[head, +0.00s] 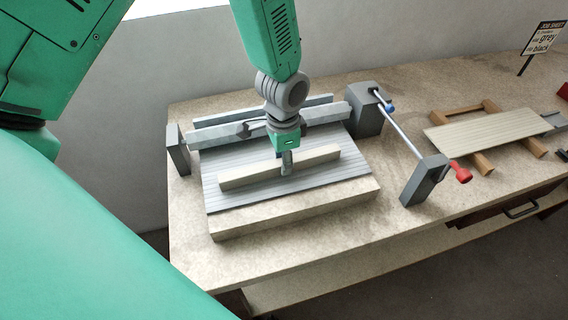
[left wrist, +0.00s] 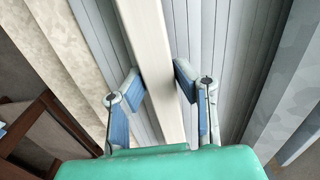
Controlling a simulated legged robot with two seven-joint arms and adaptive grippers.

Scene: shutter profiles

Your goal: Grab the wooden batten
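The wooden batten (head: 245,177) is a pale straight bar lying on a grey ribbed panel (head: 222,199). In the head view my left gripper (head: 287,170) points down over the batten's middle and hides part of it. In the left wrist view the batten (left wrist: 153,50) runs between the two blue-padded fingers of my left gripper (left wrist: 158,85), one on each side. The fingers are apart and very close to its sides; I cannot make out a firm grip. My right gripper is not in view.
Grey rails (head: 215,134) lie behind the batten. A grey clamp block (head: 364,110) with a rod and a red-knobbed post (head: 425,181) stand to the right. Further right, a pale slatted panel (head: 485,132) rests on wooden supports. A job sheet sign (head: 544,38) stands at the back.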

